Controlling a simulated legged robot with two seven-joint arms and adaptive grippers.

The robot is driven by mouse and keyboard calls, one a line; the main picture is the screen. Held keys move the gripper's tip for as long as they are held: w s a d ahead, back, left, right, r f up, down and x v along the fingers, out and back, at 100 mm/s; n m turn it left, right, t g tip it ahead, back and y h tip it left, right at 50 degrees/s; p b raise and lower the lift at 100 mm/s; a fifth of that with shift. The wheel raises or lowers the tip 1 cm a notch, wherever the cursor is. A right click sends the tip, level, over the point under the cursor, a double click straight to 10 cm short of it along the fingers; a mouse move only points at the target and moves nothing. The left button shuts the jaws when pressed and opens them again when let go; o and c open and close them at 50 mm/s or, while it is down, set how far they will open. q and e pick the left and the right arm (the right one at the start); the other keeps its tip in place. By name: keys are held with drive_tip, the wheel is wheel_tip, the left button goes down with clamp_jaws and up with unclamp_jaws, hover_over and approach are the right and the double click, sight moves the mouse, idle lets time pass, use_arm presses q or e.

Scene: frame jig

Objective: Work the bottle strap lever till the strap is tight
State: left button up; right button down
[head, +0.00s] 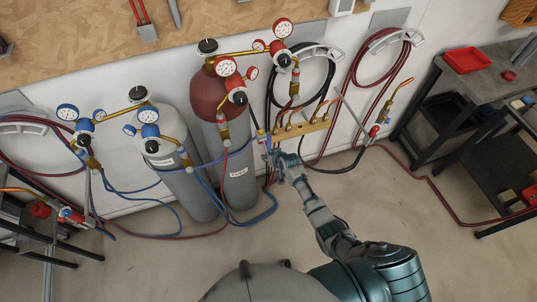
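Two gas bottles stand upright against the wall: a grey one (186,185) and a red-topped one (239,180). A thin blue band (213,162), seemingly the strap, crosses the front of both; hoses run close by, and I cannot tell how tight it is. My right arm reaches up from the lower right. My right gripper (270,151) is at the right side of the red-topped bottle, by the right end of the band. The gripper is small and covers that spot, so I cannot make out the lever or whether the fingers touch it. My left gripper is out of view.
Gauges and regulators (226,68) top the bottles. A brass manifold (303,128) is on the wall just right of my gripper. Blue and red hoses (230,218) loop to the floor. A dark shelf cart (480,130) stands at the right. Open floor (400,215) lies between.

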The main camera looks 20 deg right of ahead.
drive_tip(key=shift+w+r+g+p, duration=0.2)
drive_tip(key=shift+r+g+p, duration=0.3)
drive_tip(key=shift+r+p, duration=0.4)
drive_tip(key=shift+f, duration=0.1)
drive_tip(key=c, duration=0.9)
unclamp_jaws()
drive_tip(key=shift+o, duration=0.2)
drive_tip(key=shift+f, duration=0.2)
drive_tip(key=shift+s, duration=0.15)
drive_tip(key=v, duration=1.1)
drive_tip(key=shift+r, duration=0.35)
drive_tip(key=shift+s, duration=0.1)
